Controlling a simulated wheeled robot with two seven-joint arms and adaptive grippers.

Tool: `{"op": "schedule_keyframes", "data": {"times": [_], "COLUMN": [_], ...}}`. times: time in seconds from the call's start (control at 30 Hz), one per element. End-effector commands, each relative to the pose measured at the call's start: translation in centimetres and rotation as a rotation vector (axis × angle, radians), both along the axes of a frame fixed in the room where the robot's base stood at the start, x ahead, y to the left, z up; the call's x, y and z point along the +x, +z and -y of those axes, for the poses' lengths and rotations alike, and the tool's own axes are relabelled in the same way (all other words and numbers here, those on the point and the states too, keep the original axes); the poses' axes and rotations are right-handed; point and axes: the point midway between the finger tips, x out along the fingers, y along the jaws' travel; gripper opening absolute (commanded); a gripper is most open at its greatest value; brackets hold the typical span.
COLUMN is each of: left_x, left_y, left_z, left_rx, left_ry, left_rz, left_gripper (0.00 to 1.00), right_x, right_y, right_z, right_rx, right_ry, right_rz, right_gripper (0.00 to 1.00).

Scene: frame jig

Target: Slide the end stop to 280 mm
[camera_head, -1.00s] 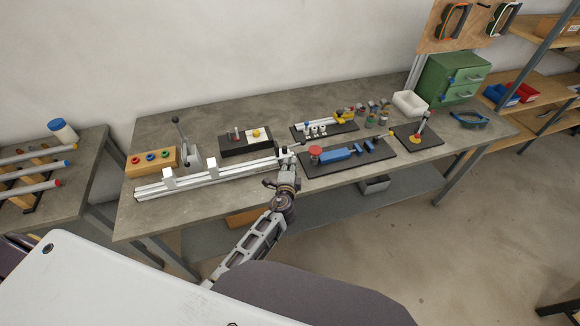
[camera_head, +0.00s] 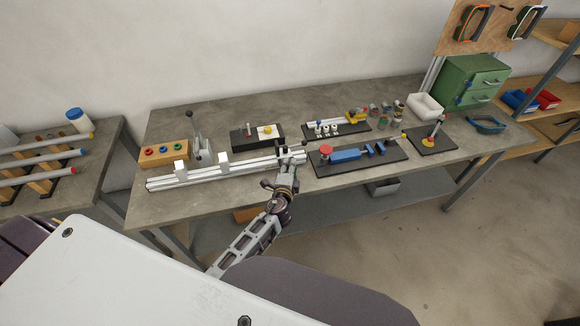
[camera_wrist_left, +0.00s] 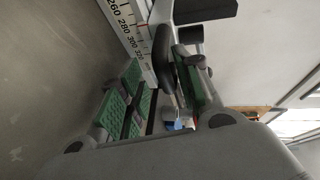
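The long pale rail (camera_head: 205,176) lies along the front of the workbench, with white blocks (camera_head: 223,160) standing on it. My left gripper (camera_head: 287,170) is just in front of the rail's right end, near the small dark-and-light end stop (camera_head: 285,157), which it partly hides. In the left wrist view the rail's scale (camera_wrist_left: 138,38) shows marks from 260 to beyond 300. A black knob (camera_wrist_left: 165,47), seemingly the end stop's, shows between the spread green-padded fingers of the gripper (camera_wrist_left: 160,88). Contact and the exact stop reading cannot be told. My right gripper is not in view.
A wooden block with coloured rings (camera_head: 165,152) and a lever clamp (camera_head: 200,148) stand behind the rail. A black board with a blue vise (camera_head: 345,156) lies close to the right of the gripper. The bench front before the rail is clear.

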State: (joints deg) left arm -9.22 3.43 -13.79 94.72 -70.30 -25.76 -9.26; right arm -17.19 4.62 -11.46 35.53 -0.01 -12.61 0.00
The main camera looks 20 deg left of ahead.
Motion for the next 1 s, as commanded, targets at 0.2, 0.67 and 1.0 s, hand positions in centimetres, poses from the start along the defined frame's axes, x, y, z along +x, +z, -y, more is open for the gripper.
{"op": "schedule_keyframes", "data": {"times": [0.2, 0.67, 1.0], "left_x": [0.2, -1.8, -4.8], "left_y": [0.4, 0.9, 1.5], "left_z": [0.0, 0.3, 0.9], "left_rx": [0.000, 0.000, 0.000], "left_ry": [0.000, 0.000, 0.001], "left_rz": [0.006, 0.007, 0.006], "left_gripper": [0.34, 0.34, 0.34], "right_x": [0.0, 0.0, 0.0], "right_y": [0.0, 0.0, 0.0], "right_z": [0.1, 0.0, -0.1], "right_rx": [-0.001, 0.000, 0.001], "right_ry": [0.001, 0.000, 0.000], "right_rz": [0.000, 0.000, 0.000], "right_gripper": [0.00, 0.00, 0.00]}}
